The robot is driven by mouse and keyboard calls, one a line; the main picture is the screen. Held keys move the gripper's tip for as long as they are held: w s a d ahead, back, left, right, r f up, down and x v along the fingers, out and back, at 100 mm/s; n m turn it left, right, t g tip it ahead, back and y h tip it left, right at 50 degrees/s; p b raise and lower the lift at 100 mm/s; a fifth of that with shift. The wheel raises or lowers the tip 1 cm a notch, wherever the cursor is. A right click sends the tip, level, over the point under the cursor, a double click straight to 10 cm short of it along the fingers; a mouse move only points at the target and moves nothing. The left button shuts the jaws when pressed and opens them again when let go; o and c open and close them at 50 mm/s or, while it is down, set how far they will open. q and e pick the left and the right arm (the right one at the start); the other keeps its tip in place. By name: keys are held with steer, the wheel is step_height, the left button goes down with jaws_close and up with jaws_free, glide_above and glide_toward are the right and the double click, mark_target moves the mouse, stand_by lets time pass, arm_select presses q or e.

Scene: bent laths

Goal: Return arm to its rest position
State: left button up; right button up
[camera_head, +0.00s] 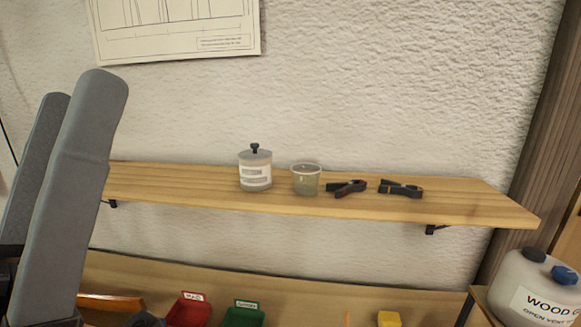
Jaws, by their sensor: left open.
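My left gripper (78,88) stands large at the left edge of the head view, close to the camera. Its two grey fingers point upward and are apart, with nothing seen between them. It overlaps the left end of the wooden shelf (430,205) in the picture. The lower part of the gripper runs into dark parts at the bottom left corner. My right gripper is not in view. No bent lath can be made out.
On the shelf stand a white labelled jar (255,170), a clear cup (306,180) and two dark clamps (346,188) (400,189). Below are a red bin (188,312), a green bin (243,315) and a yellow block (389,319). A wood glue jug (535,290) stands lower right.

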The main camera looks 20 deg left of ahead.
arm_select(q)
steer(key=w+f+g+y, duration=0.2)
steer(key=w+f+y, duration=0.1)
steer(key=w, duration=0.1)
step_height(320, 180, up, 28)
steer(key=m+p, duration=0.1)
steer(key=p, duration=2.7)
steer(key=shift+a+h, duration=0.25)
steer(key=shift+h, duration=0.15)
